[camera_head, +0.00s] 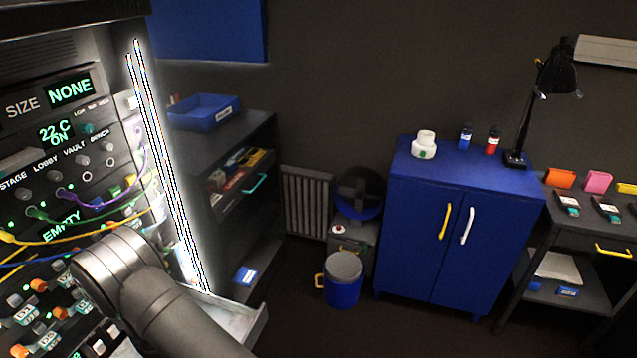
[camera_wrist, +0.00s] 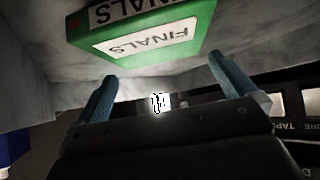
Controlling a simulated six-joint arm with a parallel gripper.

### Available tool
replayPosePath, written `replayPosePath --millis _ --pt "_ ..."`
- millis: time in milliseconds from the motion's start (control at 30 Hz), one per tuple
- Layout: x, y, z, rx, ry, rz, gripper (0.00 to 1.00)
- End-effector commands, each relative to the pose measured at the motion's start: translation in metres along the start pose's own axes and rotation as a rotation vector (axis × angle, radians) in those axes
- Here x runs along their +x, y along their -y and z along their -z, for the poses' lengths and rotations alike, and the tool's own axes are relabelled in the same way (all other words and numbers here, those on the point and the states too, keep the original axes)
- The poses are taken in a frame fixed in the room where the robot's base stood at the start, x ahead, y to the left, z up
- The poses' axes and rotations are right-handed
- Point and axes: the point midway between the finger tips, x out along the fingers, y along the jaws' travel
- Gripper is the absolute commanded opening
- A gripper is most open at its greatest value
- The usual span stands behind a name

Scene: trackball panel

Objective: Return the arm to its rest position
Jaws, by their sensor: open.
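My arm (camera_head: 160,295) reaches up from the bottom of the head view, in front of the lower part of the lit panel (camera_head: 28,165). The gripper end is not clear in that view. In the wrist view my gripper (camera_wrist: 163,68) shows two blue-grey fingers spread apart with nothing between them. A green box with a white label reading FINALS (camera_wrist: 145,32) lies beyond the fingertips, on or against a pale grey surface (camera_wrist: 240,25). I cannot tell whether a finger touches the box.
A pale open drawer or tray (camera_head: 245,318) juts out right of my arm. Colored cables cross the panel. A dark shelf holds a blue bin (camera_head: 203,112). A blue cabinet (camera_head: 420,235), a blue bucket (camera_head: 343,285) and a side table stand right. Floor between the tray and bucket looks clear.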

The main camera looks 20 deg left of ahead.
Motion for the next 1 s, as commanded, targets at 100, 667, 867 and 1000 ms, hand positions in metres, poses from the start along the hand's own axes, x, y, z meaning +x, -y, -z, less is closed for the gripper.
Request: replayPosePath --millis 100,667,867,1000 --pt "-0.015 0.002 0.019 0.005 -0.008 0.003 1.00" --pt "-0.067 -0.060 0.060 0.007 -0.008 -0.001 1.00" --pt "-0.084 -0.093 0.071 0.006 -0.008 -0.001 1.00" --pt "-0.096 -0.115 0.077 0.007 -0.007 -0.001 1.00"
